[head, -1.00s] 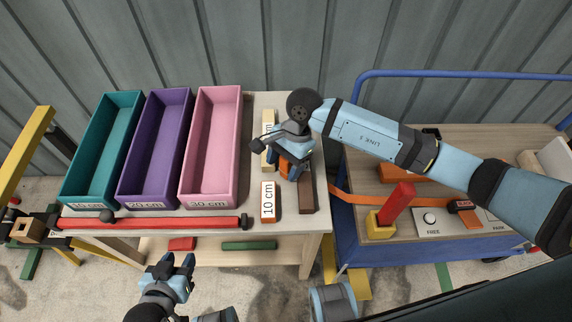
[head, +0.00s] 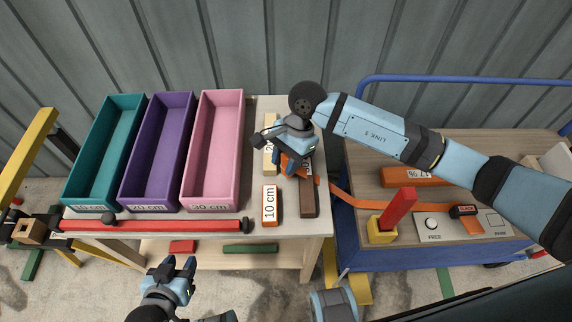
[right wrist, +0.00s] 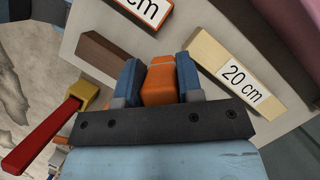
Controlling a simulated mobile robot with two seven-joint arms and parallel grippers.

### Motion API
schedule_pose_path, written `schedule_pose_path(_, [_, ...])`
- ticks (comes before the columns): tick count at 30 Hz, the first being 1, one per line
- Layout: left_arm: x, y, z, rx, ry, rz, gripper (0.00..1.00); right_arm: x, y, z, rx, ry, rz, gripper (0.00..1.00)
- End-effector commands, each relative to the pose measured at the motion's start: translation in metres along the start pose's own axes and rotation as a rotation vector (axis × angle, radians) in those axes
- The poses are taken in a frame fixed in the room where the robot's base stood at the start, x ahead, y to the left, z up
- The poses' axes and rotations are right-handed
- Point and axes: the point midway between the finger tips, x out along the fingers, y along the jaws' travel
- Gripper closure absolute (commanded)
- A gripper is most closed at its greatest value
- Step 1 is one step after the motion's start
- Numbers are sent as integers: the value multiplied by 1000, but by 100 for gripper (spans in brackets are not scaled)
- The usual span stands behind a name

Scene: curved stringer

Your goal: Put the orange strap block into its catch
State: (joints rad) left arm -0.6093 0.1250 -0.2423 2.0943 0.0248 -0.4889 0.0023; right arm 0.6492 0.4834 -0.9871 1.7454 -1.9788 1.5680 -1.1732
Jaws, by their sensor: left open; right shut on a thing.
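The orange strap block (right wrist: 160,82) is between the blue fingers of my right gripper (right wrist: 159,85) in the right wrist view. In the head view my right gripper (head: 290,162) is over the right part of the table, and its fingers mostly hide the block. The orange strap (head: 345,204) runs from near the gripper to the cart. My left gripper (head: 176,267) is open and empty in front of the table. I cannot tell which part is the catch; a yellow base (head: 381,232) with a red lever (head: 400,207) stands at the cart's near left corner.
A brown block (head: 307,199), a 10 cm block (head: 269,204) and a 20 cm block (head: 270,150) lie around the right gripper. Teal, purple and pink (head: 241,160) bins fill the table's left. The cart (head: 375,180) carries a FREE/PARK panel (head: 450,228). Its blue rail (head: 450,79) rises behind.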

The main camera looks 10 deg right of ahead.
Motion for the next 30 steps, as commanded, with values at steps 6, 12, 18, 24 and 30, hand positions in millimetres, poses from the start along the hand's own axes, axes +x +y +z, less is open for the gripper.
schedule_pose_path(6, [-1,0,-1,1,-2,0,57,-52,-1,20,-4,4,-4,98])
schedule_pose_path(12, [-1,-1,1,0,-6,0,57,-104,-1,42,-3,2,-4,98])
schedule_pose_path(18, [-1,-1,1,-1,-8,0,57,-140,0,58,-2,2,-1,98])
schedule_pose_path(24, [-1,-1,1,-2,-7,-1,57,-156,0,65,0,1,0,98])
schedule_pose_path(30, [-1,0,-1,-4,-4,-1,57,-160,0,65,-3,0,2,98])
